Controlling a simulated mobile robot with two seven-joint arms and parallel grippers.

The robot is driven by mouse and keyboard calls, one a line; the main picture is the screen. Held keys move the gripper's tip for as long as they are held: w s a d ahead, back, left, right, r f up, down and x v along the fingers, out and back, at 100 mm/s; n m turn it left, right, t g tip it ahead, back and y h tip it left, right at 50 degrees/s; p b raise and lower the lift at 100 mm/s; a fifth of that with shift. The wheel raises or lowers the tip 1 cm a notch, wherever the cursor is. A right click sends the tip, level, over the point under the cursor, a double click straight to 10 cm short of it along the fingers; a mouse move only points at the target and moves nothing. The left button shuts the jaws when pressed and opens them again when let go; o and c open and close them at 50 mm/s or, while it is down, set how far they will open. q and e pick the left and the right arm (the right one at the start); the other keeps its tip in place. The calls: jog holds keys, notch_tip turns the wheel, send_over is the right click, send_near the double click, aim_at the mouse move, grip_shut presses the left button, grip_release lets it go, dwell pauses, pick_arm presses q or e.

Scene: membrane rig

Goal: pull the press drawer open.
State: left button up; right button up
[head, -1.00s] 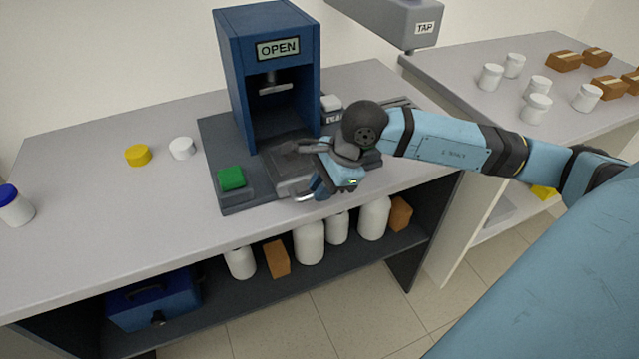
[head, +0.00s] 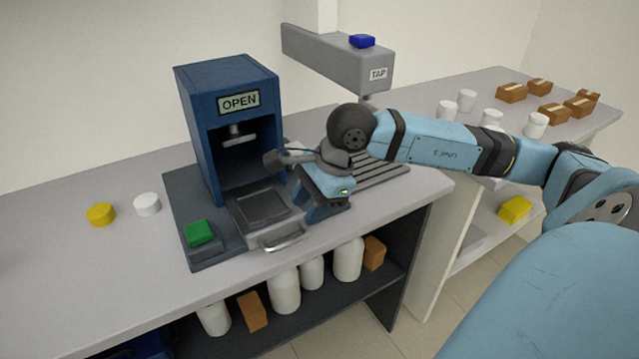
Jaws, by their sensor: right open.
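The blue press (head: 230,85) stands on the bench with an OPEN sign on its front. Its grey drawer (head: 240,225), with a square recess, shows in front of the press opening. The drawer's front lies near the front edge of the dark base. The drawer's silver bar handle (head: 283,240) sticks out over the bench front, clear of my fingers. My right gripper (head: 314,212) is open, just right of the drawer and handle, pointing down. It holds nothing that I can see. The right edge of the drawer is partly hidden by the gripper. My left gripper is not in view.
A green button (head: 199,233) is on the base, left of the drawer. A yellow cap (head: 101,214) and a white cap (head: 147,204) lie on the bench left. A grey TAP arm (head: 340,60) overhangs a ribbed drain (head: 382,174). Bottles (head: 285,290) stand on the shelf below.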

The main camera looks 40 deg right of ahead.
jog(key=shift+v, duration=2.7)
